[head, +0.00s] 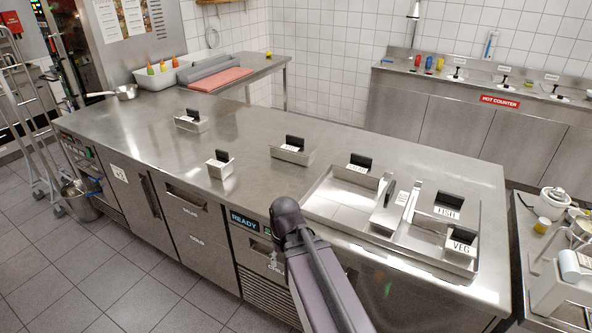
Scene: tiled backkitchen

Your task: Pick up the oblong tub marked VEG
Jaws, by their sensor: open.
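The VEG tub (460,247) is a small metal tub with a white VEG card on its front and a black piece rising behind the card. It is in the front right corner of a shallow metal tray (330,222) on the steel counter. A tub with a FISH card (446,212) is just behind it. My arm comes up from the bottom centre, left of the tray. Only its links and a dark joint show. My gripper is out of view.
Another carded tub (358,168) is at the tray's back edge. Small metal tubs (292,150), (220,165) and (191,121) stand left on the counter (250,120). The tray's front left is bare.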

